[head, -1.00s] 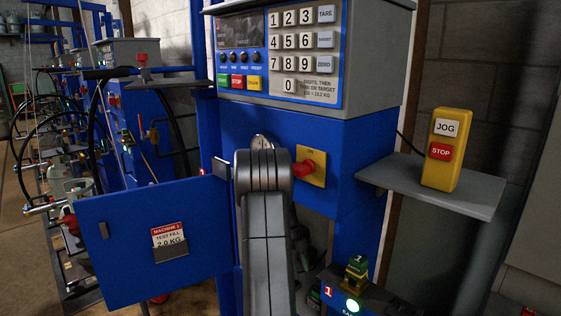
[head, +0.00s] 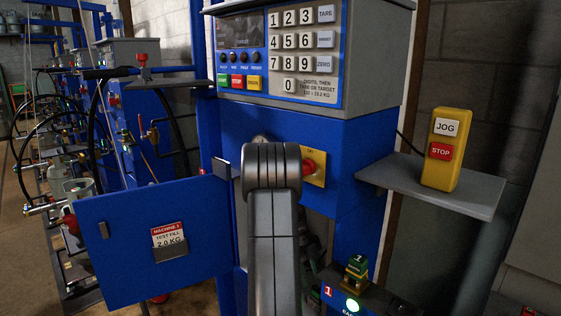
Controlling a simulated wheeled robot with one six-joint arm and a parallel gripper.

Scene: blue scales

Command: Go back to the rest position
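My arm's grey link (head: 271,215) rises in the middle of the head view, in front of the blue scale machine (head: 362,150). My gripper is not in view; the arm link hides whatever lies behind it. The red knob on its yellow plate (head: 316,180) is partly covered by the arm. The keypad panel (head: 305,55) sits above, clear of the arm.
A blue door (head: 125,240) with a "Machine 1" test fill label stands open on the left. A grey shelf (head: 480,200) on the right bears a yellow JOG/STOP box (head: 458,178).

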